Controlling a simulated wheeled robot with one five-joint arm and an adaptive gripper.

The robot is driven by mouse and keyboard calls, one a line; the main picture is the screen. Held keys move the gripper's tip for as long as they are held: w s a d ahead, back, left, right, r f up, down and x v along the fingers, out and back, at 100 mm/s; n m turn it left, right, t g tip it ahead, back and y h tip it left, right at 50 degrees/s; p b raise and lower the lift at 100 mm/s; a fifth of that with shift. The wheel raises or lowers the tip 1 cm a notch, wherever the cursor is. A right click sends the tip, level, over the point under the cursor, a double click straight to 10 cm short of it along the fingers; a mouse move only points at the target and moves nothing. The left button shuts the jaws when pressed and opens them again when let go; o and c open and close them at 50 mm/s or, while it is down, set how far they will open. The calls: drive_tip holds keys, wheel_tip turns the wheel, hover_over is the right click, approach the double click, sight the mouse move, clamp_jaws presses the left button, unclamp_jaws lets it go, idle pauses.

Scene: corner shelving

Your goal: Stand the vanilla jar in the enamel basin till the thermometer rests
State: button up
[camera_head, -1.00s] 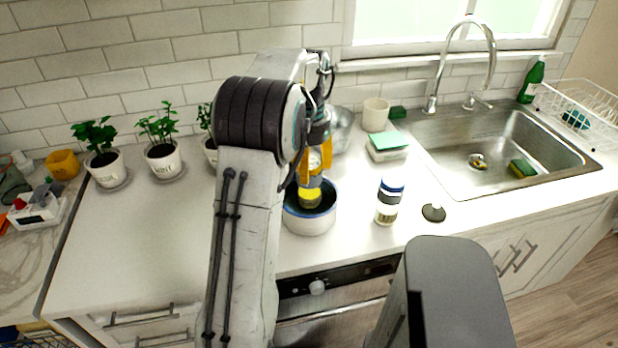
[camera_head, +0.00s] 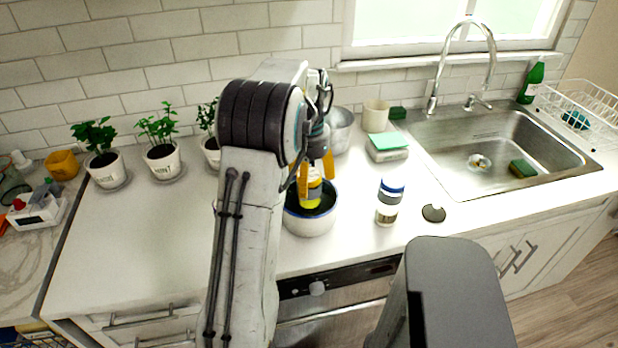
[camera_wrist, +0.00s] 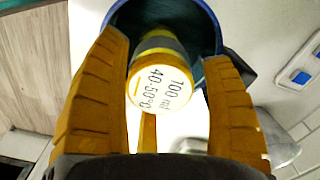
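The enamel basin (camera_head: 309,226), white with a blue rim and dark inside, stands on the counter near its front edge. A jar with a yellow band (camera_head: 312,203) stands inside it. In the wrist view the jar's white top (camera_wrist: 160,88) reads "100 ml 40-50°C"; no word "vanilla" shows. My gripper (camera_head: 316,183) is over the basin, its orange fingers apart on either side of the jar. The wrist view shows gaps between the jar and both fingers. I cannot make out a thermometer for certain.
A blue-lidded jar (camera_head: 390,202) and a small dark disc (camera_head: 433,213) sit right of the basin. A metal pot (camera_head: 341,130), a cup (camera_head: 375,115) and a green-topped stack (camera_head: 388,146) stand behind.

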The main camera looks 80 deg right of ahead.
drive_tip(key=shift+o, duration=0.3)
drive_tip(key=shift+r, duration=0.15)
wheel_tip(320, 180, up, 12)
drive_tip(key=p, duration=0.2)
drive_tip(key=w+a+r+n+t+h, duration=0.15)
drive_tip(key=w+a+n, duration=0.35)
drive_tip(key=w+a, duration=0.55)
drive_tip(key=w+a+r+n+g, duration=0.1)
drive_tip(key=w+a+r+n, duration=0.1)
drive_tip(key=w+a+n, duration=0.8)
drive_tip(key=w+a+f+n+t, duration=0.2)
drive_tip(key=w+a, duration=0.4)
drive_tip(key=a, duration=0.5)
drive_tip(key=s+a+f+n+t, duration=0.1)
drive_tip(key=s+a+f+n, duration=0.1)
drive_tip(key=a, duration=0.5)
drive_tip(key=s+a+f+n+y, duration=0.1)
drive_tip(key=s+a+f+n, duration=0.2)
drive_tip(key=a+n, duration=0.3)
drive_tip(key=shift+s+a+f+t, duration=0.35)
drive_tip(key=shift+s+a, duration=0.15)
drive_tip(key=shift+y, duration=0.25)
